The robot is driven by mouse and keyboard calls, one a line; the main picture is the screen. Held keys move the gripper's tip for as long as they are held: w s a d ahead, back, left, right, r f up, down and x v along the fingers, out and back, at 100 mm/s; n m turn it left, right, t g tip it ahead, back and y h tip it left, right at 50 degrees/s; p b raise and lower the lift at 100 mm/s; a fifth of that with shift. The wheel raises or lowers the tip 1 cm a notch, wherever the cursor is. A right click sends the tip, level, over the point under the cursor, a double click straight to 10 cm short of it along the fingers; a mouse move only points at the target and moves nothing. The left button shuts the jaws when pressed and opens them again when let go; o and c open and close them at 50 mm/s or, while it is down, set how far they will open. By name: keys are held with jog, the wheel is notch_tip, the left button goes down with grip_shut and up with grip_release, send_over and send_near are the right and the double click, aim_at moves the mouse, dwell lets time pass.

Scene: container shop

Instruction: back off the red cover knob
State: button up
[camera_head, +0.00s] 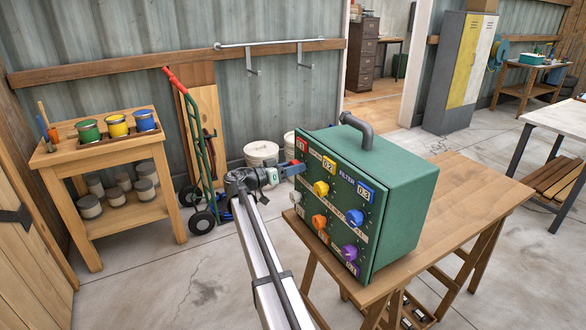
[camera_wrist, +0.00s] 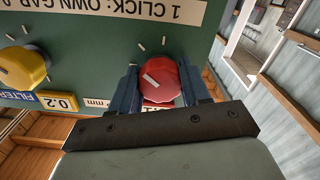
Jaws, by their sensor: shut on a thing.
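The red knob (camera_wrist: 160,80) sits on the front panel of the green box (camera_head: 398,205), at the panel's upper left corner in the head view. It has a pale pointer stripe on its face. My gripper (camera_wrist: 160,88) is shut on the red knob, with one dark blue finger on each side of it. In the head view, my gripper (camera_head: 297,171) reaches the panel from the left and hides most of the knob. A label below the knob in the wrist view is partly covered.
The yellow knob (camera_head: 321,188), orange knob (camera_head: 319,222), blue knob (camera_head: 355,217) and purple knob (camera_head: 349,252) share the panel. The box stands on a wooden table (camera_head: 460,190). A hand truck (camera_head: 200,140) and a paint stand (camera_head: 110,150) are at the left.

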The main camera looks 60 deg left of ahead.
jog(key=n, duration=0.4)
jog(key=shift+n, duration=1.7)
jog(key=shift+d, duration=0.1)
jog(key=o, duration=1)
jog(key=shift+o, duration=0.2)
jog(key=s, duration=1.3)
jog(key=shift+s, duration=0.4)
jog(key=shift+n, duration=0.5)
